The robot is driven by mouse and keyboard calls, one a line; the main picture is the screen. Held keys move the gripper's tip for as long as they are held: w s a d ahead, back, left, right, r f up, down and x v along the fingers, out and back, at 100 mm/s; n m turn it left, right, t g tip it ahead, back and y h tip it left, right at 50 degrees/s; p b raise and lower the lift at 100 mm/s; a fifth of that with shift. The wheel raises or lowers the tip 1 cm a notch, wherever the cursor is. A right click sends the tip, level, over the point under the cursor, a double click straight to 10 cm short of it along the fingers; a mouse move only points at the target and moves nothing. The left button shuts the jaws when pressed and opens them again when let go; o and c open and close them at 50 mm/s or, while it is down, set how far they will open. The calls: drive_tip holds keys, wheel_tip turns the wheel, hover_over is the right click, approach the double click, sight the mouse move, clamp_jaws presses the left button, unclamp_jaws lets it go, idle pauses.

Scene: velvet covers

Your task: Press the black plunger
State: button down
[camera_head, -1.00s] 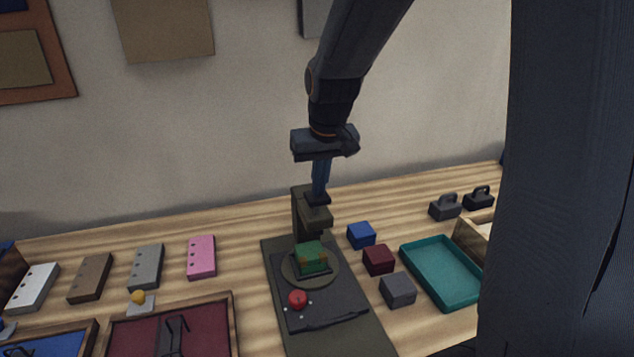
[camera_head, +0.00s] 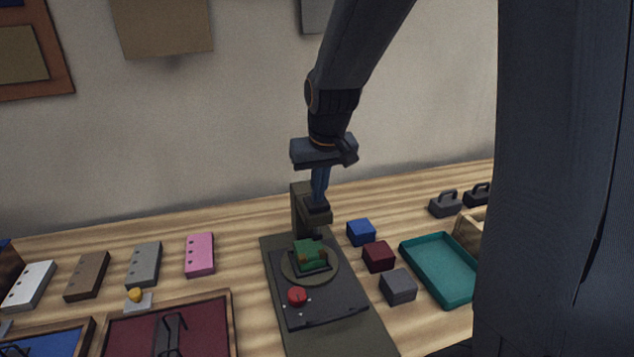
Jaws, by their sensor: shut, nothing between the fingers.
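My gripper (camera_head: 319,201) is shut and empty, pointing straight down over the top of a dark olive press stand (camera_head: 300,215). Its fingertips meet the top of the stand's overhanging head, where the black plunger would be; the plunger cannot be made out apart from the fingers and the dark head. Below the head, a green block (camera_head: 310,254) with brownish corners sits on a round plate (camera_head: 290,270) on the press base. A red round knob (camera_head: 297,296) stands on the dark panel in front of it.
Blue (camera_head: 361,232), dark red (camera_head: 378,256) and grey (camera_head: 398,286) blocks stand right of the press, before a teal tray (camera_head: 440,270). Dark handled weights (camera_head: 445,204) stand at the back right. Several holed slabs (camera_head: 199,254) and a maroon tray (camera_head: 205,330) lie to the left.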

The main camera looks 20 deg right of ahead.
wheel_tip(320, 180, up, 4)
drive_tip(key=p, duration=0.4)
drive_tip(key=shift+s+r, duration=0.1)
drive_tip(key=shift+r, duration=0.15)
drive_tip(key=b+v, duration=0.2)
drive_tip(key=v, duration=0.7)
drive_tip(key=shift+r+b, duration=0.25)
drive_tip(key=shift+b, duration=0.1)
